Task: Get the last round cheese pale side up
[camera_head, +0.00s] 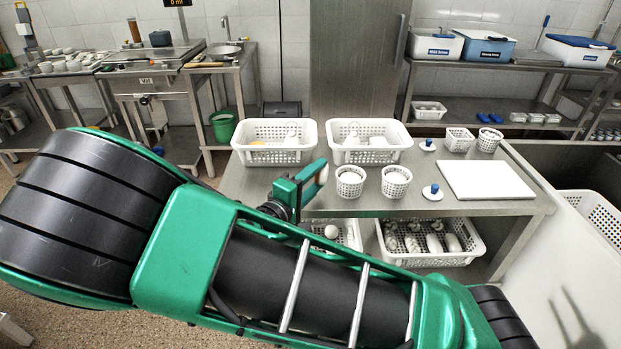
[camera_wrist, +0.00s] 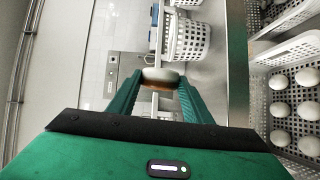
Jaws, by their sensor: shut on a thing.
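My gripper (camera_wrist: 160,78) is shut on a round cheese (camera_wrist: 161,74) in the wrist view. The cheese sits between the two green fingertips, with a pale face and a brownish-orange band on the side nearer the wrist camera. In the head view my gripper (camera_head: 308,183) is in front of the table's left part, above the lower shelf; the held cheese is hard to make out there. The left white perforated basket (camera_head: 241,155) holds a yellowish piece (camera_head: 257,142) and white items. The right perforated basket (camera_head: 370,156) holds pale items.
Two small round baskets (camera_head: 350,184) (camera_head: 396,184) stand near the table's front edge. Blue-knobbed pieces (camera_head: 432,193) and a white board (camera_head: 485,181) lie to the right. Baskets on the lower shelf (camera_head: 440,260) hold white rounded things; crates with similar things show right in the wrist view.

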